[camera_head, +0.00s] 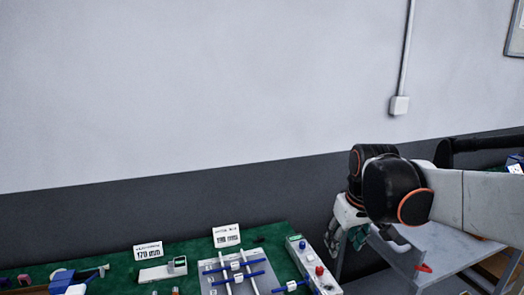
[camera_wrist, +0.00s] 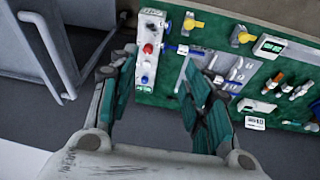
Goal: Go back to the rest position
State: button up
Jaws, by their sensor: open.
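My gripper (camera_wrist: 158,112) is open and empty in the wrist view, its two teal-padded fingers spread apart. Between and beyond the fingers lie the dark floor and the edge of a green-topped table. A white control box (camera_head: 314,266) with a red and a blue knob stands on the table's right end. It also shows in the wrist view (camera_wrist: 150,48), just past the fingertips, apart from them.
The green table (camera_head: 118,275) holds a grey plate with blue-handled valves (camera_head: 238,281), white number cards (camera_head: 227,236) and small meters (camera_head: 163,270). A grey metal cart (camera_head: 440,245) stands at the right, below my arm.

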jog(key=s+f+m+t, duration=0.2)
jog(key=s+m+t, duration=0.1)
jog(key=s, duration=1.5)
jog(key=shift+f+t, duration=0.15)
jog(key=shift+t, duration=0.25)
dwell(0.5)
